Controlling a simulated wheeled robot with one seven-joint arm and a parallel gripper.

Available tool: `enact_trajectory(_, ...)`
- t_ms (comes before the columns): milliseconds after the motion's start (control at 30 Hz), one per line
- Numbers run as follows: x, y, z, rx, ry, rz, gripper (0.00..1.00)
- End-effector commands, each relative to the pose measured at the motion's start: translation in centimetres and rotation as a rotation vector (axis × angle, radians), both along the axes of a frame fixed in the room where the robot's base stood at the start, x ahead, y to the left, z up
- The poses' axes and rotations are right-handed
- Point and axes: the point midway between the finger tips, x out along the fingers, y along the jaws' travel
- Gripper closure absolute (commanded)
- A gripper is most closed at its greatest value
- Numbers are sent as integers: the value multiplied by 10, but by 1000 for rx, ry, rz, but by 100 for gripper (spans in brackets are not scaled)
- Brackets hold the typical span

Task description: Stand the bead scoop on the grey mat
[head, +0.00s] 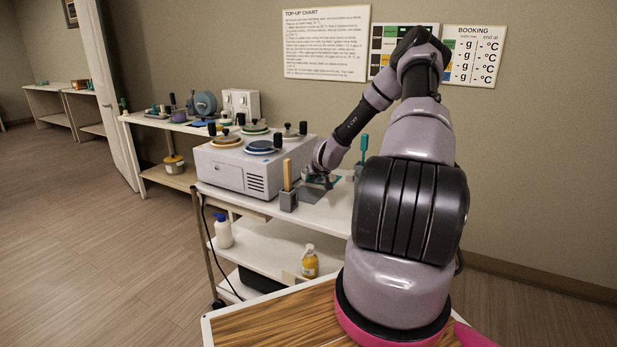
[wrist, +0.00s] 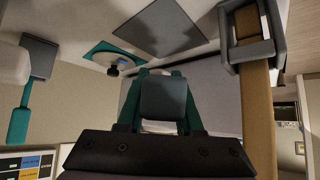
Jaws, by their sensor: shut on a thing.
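My gripper (head: 322,178) is low over the white cart top, to the right of the wax warmer. In the wrist view its teal fingers (wrist: 160,100) are shut on a dark grey, blocky piece, which seems to be the bead scoop (wrist: 163,106). The scoop's full shape and its lower end are hidden. The grey mat (wrist: 160,27) lies flat and bare on the cart top, apart from the held piece in the wrist view. In the head view the mat (head: 310,196) is partly covered by my gripper.
A grey holder with a wooden stick (head: 288,179) stands beside the mat; a holder with a teal spatula (head: 363,150) stands on the other side. The wax warmer (head: 235,168) fills the cart's left part.

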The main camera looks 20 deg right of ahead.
Motion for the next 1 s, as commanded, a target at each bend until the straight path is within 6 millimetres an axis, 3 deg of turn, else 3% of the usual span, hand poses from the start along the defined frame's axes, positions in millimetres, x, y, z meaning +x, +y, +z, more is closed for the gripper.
enact_trajectory(333, 0, 1, 1, -2, 0, 4, 100)
enact_trajectory(1000, 0, 1, -54, 1, 1, 2, 100)
